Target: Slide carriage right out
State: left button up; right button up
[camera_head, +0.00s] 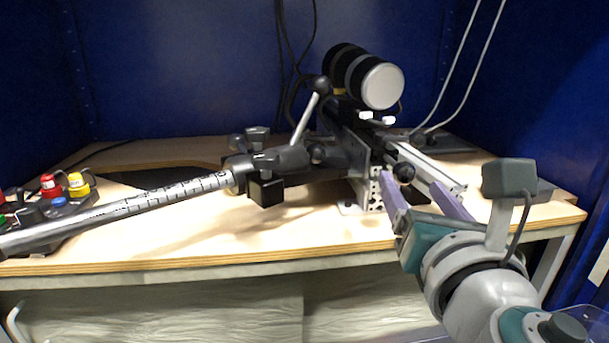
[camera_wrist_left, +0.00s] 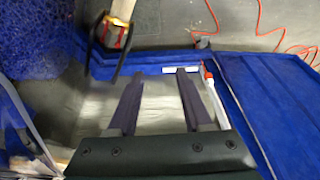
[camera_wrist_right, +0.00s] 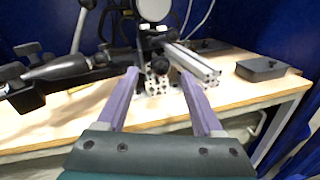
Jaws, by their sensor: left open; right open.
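The carriage (camera_head: 347,125) is a dark block on a metal rail (camera_head: 425,163), with a black and silver cylinder (camera_head: 380,83) on top. A black ball knob (camera_head: 404,173) sits at the rail's near end; it also shows in the right wrist view (camera_wrist_right: 160,65). My right gripper (camera_head: 414,189) is open, its purple fingers spread on either side of the knob in the picture. I cannot tell whether they touch it. My left gripper (camera_wrist_left: 159,74) is open and empty, pointing at grey floor away from the bench; it is outside the head view.
A long graduated metal tube (camera_head: 150,202) with black clamps crosses the bench (camera_head: 250,225) from the left. A box with coloured buttons (camera_head: 50,187) stands at far left. A dark flat box (camera_wrist_right: 262,69) lies right of the rail. Blue walls enclose the bench.

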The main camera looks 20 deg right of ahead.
aim_at(408, 177)
jog(key=x, duration=0.5)
jog(key=shift+w+d, duration=0.15)
jog(key=shift+w, duration=0.1)
grip_shut()
dwell(1.2)
